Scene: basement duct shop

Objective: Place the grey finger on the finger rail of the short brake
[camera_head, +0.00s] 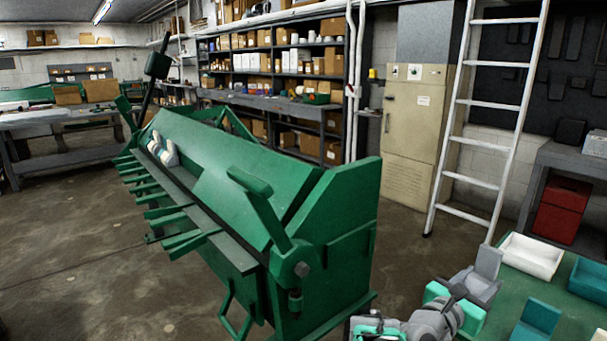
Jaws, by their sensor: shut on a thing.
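The grey finger (485,266) is an L-shaped grey block at the lower right, low over the green-topped table. My gripper (455,302), with green pads, is shut on it; the arm hides part of the grip. I cannot tell whether the finger touches the table top. A large green brake (235,190) stands left of my gripper, well apart from it. Its long sloped face runs away to the back left, with several flat arms sticking out on the left side. I cannot clearly make out which edge is the finger rail.
A white ladder (487,130) leans behind. Pale gloves-like items (162,151) lie on the brake. Floor left of the brake is clear.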

